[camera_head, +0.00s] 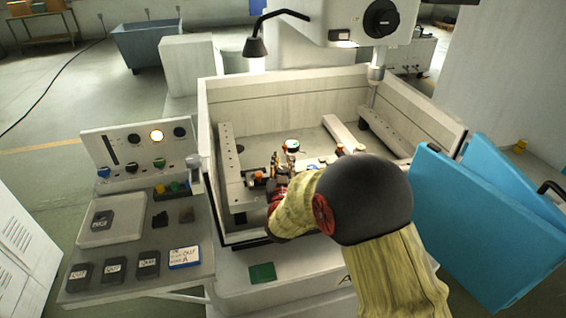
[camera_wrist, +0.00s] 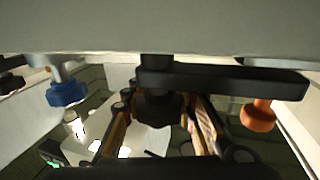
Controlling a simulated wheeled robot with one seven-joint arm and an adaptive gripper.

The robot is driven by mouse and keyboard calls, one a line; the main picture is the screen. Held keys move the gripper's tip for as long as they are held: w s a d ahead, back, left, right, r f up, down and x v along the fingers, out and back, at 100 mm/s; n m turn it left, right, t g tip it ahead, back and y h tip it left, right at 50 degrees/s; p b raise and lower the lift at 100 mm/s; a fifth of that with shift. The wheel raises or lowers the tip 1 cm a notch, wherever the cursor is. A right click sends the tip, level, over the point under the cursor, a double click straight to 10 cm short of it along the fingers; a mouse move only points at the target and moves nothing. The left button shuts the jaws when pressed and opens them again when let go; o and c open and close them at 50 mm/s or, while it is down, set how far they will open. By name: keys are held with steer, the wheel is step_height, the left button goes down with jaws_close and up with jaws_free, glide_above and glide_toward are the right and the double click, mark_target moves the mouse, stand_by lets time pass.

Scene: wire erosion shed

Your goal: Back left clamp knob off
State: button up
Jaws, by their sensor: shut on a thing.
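My gripper (camera_head: 282,163) is inside the machine's tank, over the left side of the work area, partly hidden by my arm. In the wrist view, my gripper's fingers (camera_wrist: 165,125) stand either side of a dark knob (camera_wrist: 160,104) and are shut on it. The knob sits at one end of a black clamp bar (camera_wrist: 225,79). An orange knob (camera_wrist: 258,115) is at the bar's other end. A blue knob (camera_wrist: 66,93) on another fitting is to the left, apart from the fingers.
Tank walls (camera_head: 290,90) surround the work area, with a machine head (camera_head: 350,22) above. A control panel (camera_head: 140,150) and a shelf with several dark blocks (camera_head: 114,268) stand left. Blue open doors (camera_head: 480,225) are right.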

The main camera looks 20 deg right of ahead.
jaws_close()
steer(key=shift+f+n+y+b, duration=0.1)
steer(key=shift+n+y+b, duration=0.3)
steer(key=shift+y+b, duration=0.2)
steer(key=n+y+b, duration=0.1)
steer(key=y, duration=0.1)
steer(key=a+n+y+b, duration=0.1)
steer(key=y, duration=0.1)
steer(key=n+y+b, duration=0.1)
steer(key=n+y, duration=0.1)
steer(key=shift+a+y, duration=0.25)
steer(key=shift+y, duration=0.05)
steer(key=shift+s+a+n+g+y+p, duration=0.15)
steer(key=shift+a+n+g+y+p, duration=0.35)
steer(key=shift+n+y, duration=0.75)
steer(key=shift+s+a+n+g+y+p, duration=0.25)
steer(key=shift+n+g+y+p, duration=0.55)
steer(key=shift+y, duration=0.9)
steer(key=shift+s+a+n+g+y+p, duration=0.1)
steer(key=shift+a+n+g+y+p, duration=0.35)
steer(key=shift+n+y, duration=0.85)
steer(key=shift+y, duration=0.25)
steer(key=o, duration=0.7)
jaws_free()
steer(key=shift+w, duration=0.1)
steer(key=shift+c, duration=0.2)
